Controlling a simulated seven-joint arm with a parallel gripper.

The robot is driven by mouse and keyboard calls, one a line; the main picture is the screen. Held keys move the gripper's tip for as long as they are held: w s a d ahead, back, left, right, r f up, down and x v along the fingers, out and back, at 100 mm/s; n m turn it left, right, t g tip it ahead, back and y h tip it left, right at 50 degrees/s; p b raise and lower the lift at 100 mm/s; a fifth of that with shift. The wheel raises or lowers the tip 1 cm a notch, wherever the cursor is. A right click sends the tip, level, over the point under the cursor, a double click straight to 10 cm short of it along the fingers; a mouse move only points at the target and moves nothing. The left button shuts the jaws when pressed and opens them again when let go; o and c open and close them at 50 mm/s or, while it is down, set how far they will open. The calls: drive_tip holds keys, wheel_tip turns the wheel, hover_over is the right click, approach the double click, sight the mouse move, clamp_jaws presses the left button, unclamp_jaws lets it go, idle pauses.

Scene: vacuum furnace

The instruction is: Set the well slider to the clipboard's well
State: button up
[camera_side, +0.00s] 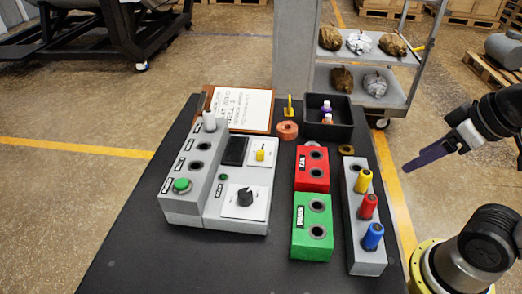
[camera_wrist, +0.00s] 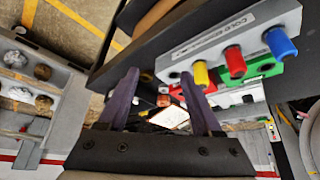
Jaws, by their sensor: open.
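The grey control console (camera_side: 185,205) stands at the left of the black table. On its white plate sits a small yellow slider knob (camera_side: 260,155), which looks like the well slider; its scale is too small to read. The clipboard (camera_side: 268,124) lies behind the console, with a white sheet of handwriting (camera_side: 242,108) that I cannot read. My gripper (camera_side: 408,167), with purple fingers, is in the air off the table's right side, far from the slider. In the wrist view my gripper (camera_wrist: 162,85) is open, with nothing held between its fingers.
The console also has a black dial (camera_side: 244,197), a green button (camera_side: 181,185) and a pale cylinder (camera_side: 209,121). Red (camera_side: 312,180) and green (camera_side: 300,240) blocks and a grey rack (camera_side: 370,258) with yellow, red and blue handles stand between my gripper and the console. A black tray (camera_side: 341,130) is behind.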

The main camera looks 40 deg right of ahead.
drive_tip(key=shift+c, duration=0.9)
drive_tip(key=shift+s+f, duration=0.15)
drive_tip(key=shift+s, duration=0.05)
drive_tip(key=shift+c, duration=0.4)
drive_tip(key=w+r+n+g, duration=0.1)
drive_tip(key=w+r+n, duration=0.25)
drive_tip(key=r, duration=0.55)
drive_tip(key=w+a+r+n+g, duration=0.2)
drive_tip(key=w+a+r, duration=0.35)
drive_tip(key=w, duration=0.45)
drive_tip(key=n+g, duration=0.3)
drive_tip(key=n, duration=0.1)
hover_over(260, 151)
wheel_tip(260, 151, down, 7)
drive_tip(key=shift+m, duration=0.25)
wheel_tip(260, 151, down, 13)
drive_tip(key=shift+f, duration=0.15)
